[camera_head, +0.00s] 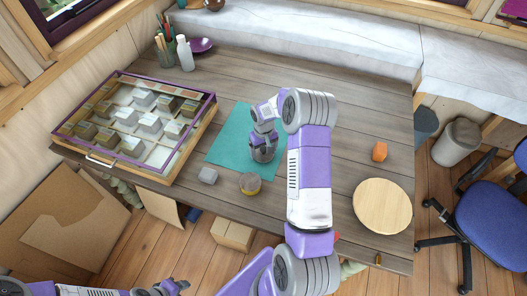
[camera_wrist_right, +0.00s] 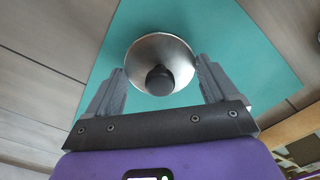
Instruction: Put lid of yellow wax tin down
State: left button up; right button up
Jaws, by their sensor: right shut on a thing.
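My right gripper (camera_head: 264,152) is over the teal mat (camera_head: 226,148) on the table. In the right wrist view the right gripper (camera_wrist_right: 161,82) is shut on a round metallic lid (camera_wrist_right: 142,50) with a dark knob in its middle. The fingers touch the rim on both sides, and the teal mat shows behind it. I cannot tell whether the lid touches the mat. A small round tin (camera_head: 250,185) with a yellowish side sits on the table just in front of the mat. My left gripper (camera_head: 172,287) is low at the bottom left, away from the table; its opening is unclear.
A glass-topped case (camera_head: 203,128) with several blocks fills the table's left. The table's back middle is clear.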

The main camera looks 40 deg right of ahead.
aim_at(264, 149)
jog(key=shift+f, duration=0.6)
jog(key=shift+f, duration=0.1)
jog(key=o, duration=0.8)
jog(key=shift+r, duration=0.45)
notch_tip(264, 149, up, 12)
jog(key=shift+f+p, duration=0.25)
jog(key=shift+p, duration=0.45)
